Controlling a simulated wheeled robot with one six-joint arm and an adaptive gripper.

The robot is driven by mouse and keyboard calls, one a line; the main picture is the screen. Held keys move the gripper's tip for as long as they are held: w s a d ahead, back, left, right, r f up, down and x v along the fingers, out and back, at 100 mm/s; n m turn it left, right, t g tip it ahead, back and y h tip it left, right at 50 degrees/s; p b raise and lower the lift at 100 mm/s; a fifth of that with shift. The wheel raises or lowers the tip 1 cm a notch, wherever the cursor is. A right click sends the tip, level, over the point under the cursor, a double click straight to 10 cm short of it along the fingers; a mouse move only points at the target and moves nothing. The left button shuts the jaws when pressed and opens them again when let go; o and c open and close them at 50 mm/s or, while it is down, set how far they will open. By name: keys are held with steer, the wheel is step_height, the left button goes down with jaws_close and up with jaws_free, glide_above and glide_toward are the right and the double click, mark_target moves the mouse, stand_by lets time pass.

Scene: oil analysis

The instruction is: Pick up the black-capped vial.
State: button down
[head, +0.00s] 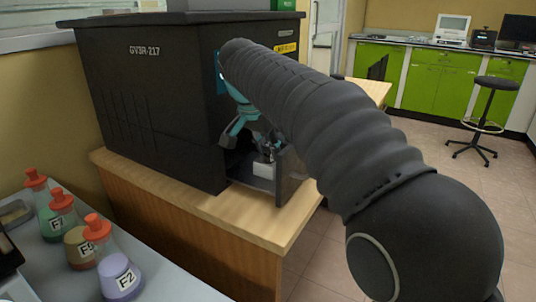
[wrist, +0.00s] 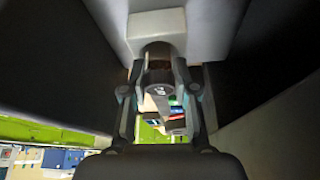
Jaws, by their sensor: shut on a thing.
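The black-capped vial (wrist: 158,72) shows in the wrist view as a dark ridged cap between my fingers. My gripper (wrist: 160,66) is shut on it, one finger on each side. A white block (wrist: 157,25) lies just beyond the cap; whether the vial still sits in it I cannot tell. In the head view, the white block (head: 263,169) is inside the open lower bay of the black analyzer (head: 150,100). My gripper (head: 266,150) is in that bay above the block, partly hidden by shadow and my arm. The vial's body is hidden.
The bay's open dark door (head: 290,176) stands close to my gripper on the right. Dark bay walls flank it in the wrist view. The wooden bench (head: 262,222) carries the analyzer. Several red-stoppered flasks (head: 120,276) stand on a grey table at the lower left.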

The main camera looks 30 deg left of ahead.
mark_target(268, 144)
steer(key=shift+r, duration=0.9)
step_height(268, 144, up, 2)
steer(key=shift+r+p, duration=0.1)
steer(key=shift+p, duration=0.4)
steer(key=s+a+b, duration=0.2)
steer(key=s+a, duration=0.1)
steer(key=s, duration=1.4)
steer(key=shift+s+a+f, duration=0.15)
steer(key=shift+s+f, duration=0.1)
steer(key=shift+s, duration=0.15)
